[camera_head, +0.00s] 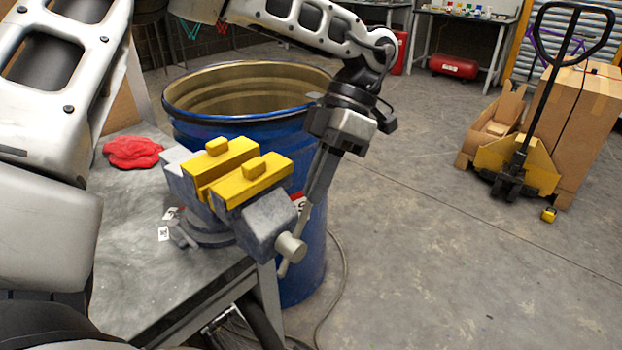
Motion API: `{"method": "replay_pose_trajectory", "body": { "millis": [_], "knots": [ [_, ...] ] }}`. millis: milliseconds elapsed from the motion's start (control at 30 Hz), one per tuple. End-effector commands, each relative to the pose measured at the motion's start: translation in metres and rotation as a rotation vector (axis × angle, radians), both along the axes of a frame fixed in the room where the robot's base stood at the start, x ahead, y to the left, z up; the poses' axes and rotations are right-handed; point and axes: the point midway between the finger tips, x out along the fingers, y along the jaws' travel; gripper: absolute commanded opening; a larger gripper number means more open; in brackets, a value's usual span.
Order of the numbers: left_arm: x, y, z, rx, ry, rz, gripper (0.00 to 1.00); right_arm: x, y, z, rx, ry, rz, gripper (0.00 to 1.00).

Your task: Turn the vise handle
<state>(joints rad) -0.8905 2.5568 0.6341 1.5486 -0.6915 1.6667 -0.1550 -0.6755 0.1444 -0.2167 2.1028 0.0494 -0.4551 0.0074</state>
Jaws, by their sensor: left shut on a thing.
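The vise (230,190) is grey with yellow jaw tops and is mounted at the corner of the workbench (130,265). Its round screw end (291,247) faces the front right, and the thin vise handle (283,268) passes through it at a tilt. My left gripper (305,220) reaches down from the upper right of the vise. Its fingers are shut on the upper part of the handle, which they mostly hide. The lower end of the handle shows below the screw. My right gripper is not in view.
A blue open drum (310,280) stands close behind and beside the vise. A red cloth (132,152) lies on the bench. A yellow pallet jack (530,160) with cardboard boxes (575,125) stands at the right.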

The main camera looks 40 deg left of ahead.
Motion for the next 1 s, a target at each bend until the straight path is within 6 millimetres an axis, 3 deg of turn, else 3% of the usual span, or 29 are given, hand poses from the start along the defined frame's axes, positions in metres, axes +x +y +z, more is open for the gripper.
{"method": "replay_pose_trajectory", "body": {
  "millis": [600,633,700,1000],
  "knots": [
    [0.0044,0.0006,-0.0018,0.007,0.046,0.001,0.0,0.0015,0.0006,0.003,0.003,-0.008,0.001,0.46],
    [0.0045,0.0006,-0.0017,0.007,0.046,0.001,0.19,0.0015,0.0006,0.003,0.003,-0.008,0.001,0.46],
    [0.0044,0.0006,-0.0018,0.007,0.046,0.001,0.33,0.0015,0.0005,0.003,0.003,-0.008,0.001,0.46],
    [0.0042,0.0009,-0.0004,0.006,0.046,0.002,0.33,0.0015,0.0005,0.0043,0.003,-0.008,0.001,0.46]
  ]
}}
